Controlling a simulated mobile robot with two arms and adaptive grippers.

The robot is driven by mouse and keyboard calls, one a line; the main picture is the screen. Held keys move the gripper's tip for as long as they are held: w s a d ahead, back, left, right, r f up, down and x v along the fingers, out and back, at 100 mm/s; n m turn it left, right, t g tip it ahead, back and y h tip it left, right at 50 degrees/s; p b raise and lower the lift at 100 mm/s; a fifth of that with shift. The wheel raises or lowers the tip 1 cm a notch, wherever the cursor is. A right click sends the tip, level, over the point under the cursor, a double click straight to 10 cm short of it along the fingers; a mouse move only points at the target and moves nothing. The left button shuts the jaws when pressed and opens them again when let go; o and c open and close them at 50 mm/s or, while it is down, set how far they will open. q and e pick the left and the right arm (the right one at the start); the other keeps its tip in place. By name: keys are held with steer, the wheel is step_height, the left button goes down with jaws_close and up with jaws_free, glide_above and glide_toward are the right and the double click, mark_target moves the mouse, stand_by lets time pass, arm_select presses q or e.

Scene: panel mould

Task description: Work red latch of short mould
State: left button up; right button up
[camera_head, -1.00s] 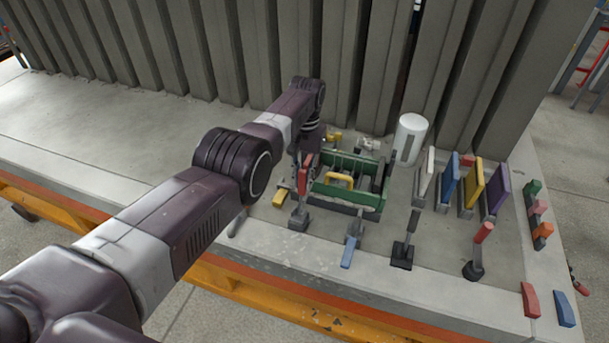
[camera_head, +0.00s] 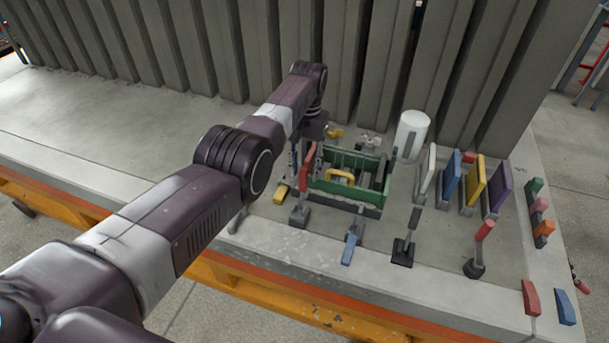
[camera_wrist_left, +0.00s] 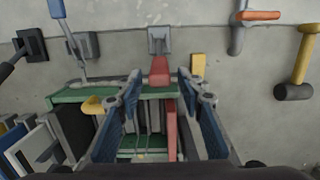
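The short mould is a low green open box (camera_head: 322,186) on the grey slab; its green rim also shows in the left wrist view (camera_wrist_left: 70,97). A red-handled upright lever (camera_head: 306,169) stands on a grey base at the mould's near left corner. In the left wrist view its red handle (camera_wrist_left: 160,71) appears between the finger ends. A second red bar (camera_wrist_left: 171,130) lies deeper between the fingers; I cannot tell how it is joined. My left gripper (camera_wrist_left: 158,95) is open above the mould, with no clear contact. In the head view my arm mostly hides it. My right gripper is out of view.
Blue (camera_head: 350,250), black (camera_head: 402,252) and another red-handled lever (camera_head: 484,233) stand along the front. Coloured upright panels (camera_head: 475,187) and a white cylinder (camera_head: 412,137) are to the right. Tall grey panels (camera_head: 345,60) block the back. The left slab is clear.

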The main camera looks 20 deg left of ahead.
arm_select(q)
step_height(320, 180, up, 9)
steer(key=shift+w, duration=0.45)
steer(key=shift+f, duration=0.1)
stand_by(0.4)
